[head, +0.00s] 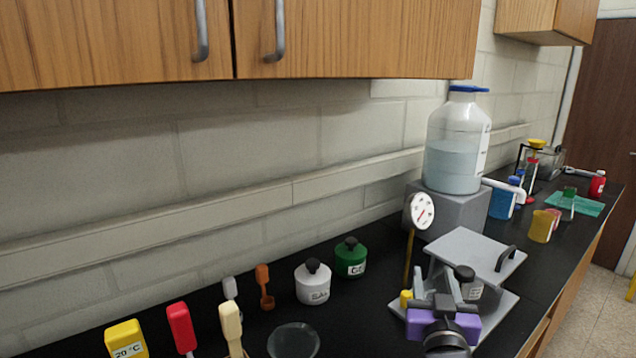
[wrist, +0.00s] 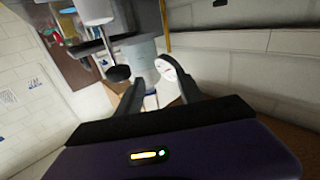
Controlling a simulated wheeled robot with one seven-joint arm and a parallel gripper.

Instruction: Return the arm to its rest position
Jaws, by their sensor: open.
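My gripper (head: 440,285), with a purple body, is low at the front right of the head view, over the base of a grey two-level stand (head: 478,248). Its two dark fingers also show in the wrist view (wrist: 157,92), spread apart with nothing held between them. A jar with a black lid (head: 473,292) stands under the stand's upper plate, just right of the fingers and partly hidden by them. I cannot tell whether the fingers touch it. A round dial gauge (head: 420,211) on a yellow stem rises behind and left of the gripper; its dial also shows beyond the fingers in the wrist view (wrist: 165,70).
A large bottle (head: 457,150) stands on a grey block behind the stand. White (head: 313,286) and green (head: 350,260) jars, a glass dish (head: 293,341) and several upright handled tools are left. Wooden cabinets (head: 350,35) overhang the bench. Blue (head: 502,203) and yellow (head: 541,227) cups stand right.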

